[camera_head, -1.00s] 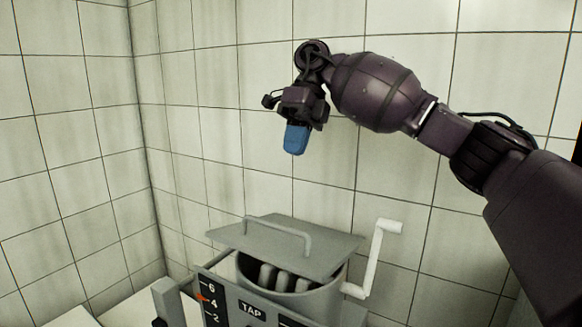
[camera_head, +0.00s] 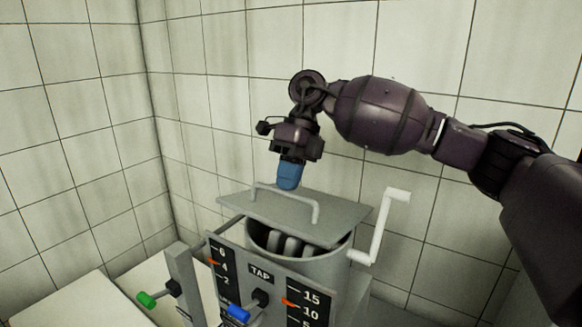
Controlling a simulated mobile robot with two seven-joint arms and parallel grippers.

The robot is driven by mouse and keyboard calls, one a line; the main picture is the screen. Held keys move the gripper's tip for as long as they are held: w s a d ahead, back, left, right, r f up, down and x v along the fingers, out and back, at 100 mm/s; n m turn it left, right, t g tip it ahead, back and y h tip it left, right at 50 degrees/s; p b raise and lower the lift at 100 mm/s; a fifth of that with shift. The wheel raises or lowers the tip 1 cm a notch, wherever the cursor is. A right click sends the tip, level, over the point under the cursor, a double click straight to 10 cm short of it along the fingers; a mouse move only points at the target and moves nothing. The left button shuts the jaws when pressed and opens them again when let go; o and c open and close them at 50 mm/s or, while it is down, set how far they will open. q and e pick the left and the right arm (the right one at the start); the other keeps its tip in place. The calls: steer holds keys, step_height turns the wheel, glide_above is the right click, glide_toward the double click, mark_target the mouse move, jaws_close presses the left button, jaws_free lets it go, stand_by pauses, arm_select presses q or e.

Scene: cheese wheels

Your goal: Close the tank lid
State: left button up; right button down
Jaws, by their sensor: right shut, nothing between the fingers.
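The grey tank (camera_head: 335,257) stands at the lower middle, with pale paddles showing inside its open front. Its flat grey lid (camera_head: 345,214) is raised at a tilt over the back of the tank, leaving a gap at the front. A bar handle (camera_head: 285,196) is fixed on top of the lid. My right gripper (camera_head: 288,182) is shut and empty, with blue fingers pointing down. In the picture its tips sit just above the lid handle; I cannot tell whether they touch it. My left gripper is not in view.
A white crank (camera_head: 384,225) rises at the tank's right. Tiled walls (camera_head: 225,120) stand behind; a pale surface (camera_head: 75,303) lies at lower left.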

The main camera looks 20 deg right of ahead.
mark_target(281, 212)
steer(key=shift+s+a+f, duration=0.2)
steer(key=shift+f, duration=0.25)
steer(key=x, duration=0.5)
steer(key=shift+f, duration=0.15)
